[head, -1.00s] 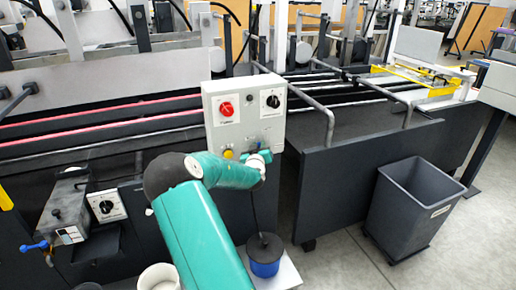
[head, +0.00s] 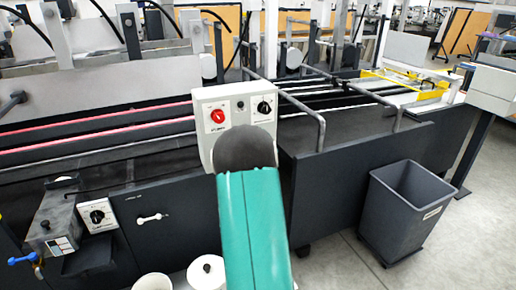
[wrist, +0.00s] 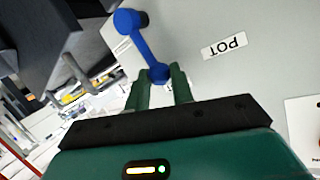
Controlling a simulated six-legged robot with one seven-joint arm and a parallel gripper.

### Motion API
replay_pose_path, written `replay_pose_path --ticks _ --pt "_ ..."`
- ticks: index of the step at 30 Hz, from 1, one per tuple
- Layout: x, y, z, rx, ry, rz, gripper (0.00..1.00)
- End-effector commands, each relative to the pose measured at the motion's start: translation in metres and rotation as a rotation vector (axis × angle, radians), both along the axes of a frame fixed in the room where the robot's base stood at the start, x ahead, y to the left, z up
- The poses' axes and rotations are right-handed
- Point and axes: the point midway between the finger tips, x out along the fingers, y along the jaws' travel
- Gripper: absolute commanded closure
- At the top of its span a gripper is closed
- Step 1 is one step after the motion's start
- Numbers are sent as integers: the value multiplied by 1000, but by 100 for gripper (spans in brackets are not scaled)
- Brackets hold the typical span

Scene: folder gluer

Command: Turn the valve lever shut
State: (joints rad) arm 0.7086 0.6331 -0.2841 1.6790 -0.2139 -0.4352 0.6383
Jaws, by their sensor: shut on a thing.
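In the wrist view a blue valve lever (wrist: 140,45) runs from a dark round pivot at upper left down to a rounded end. My gripper (wrist: 160,80) has its green fingers on both sides of that end and is shut on it. In the head view my teal arm covers the gripper and whatever it holds. A blue lever (head: 22,258) also shows at the lower left of the head view; I cannot tell whether it is the same one.
A control box (head: 215,115) with red and black knobs stands just beyond my arm. White containers (head: 207,272) sit left of the arm. A grey bin (head: 405,215) stands at right on open floor.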

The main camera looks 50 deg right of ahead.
Motion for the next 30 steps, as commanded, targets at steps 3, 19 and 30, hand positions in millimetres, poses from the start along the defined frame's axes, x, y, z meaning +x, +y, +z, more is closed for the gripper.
replay_pose_path --ticks 3,19,30 --pt "-2 -2 -1 30 -16 -2 100" --pt "-2 -3 -2 52 -27 0 100" --pt "-3 -2 0 49 -28 0 68"
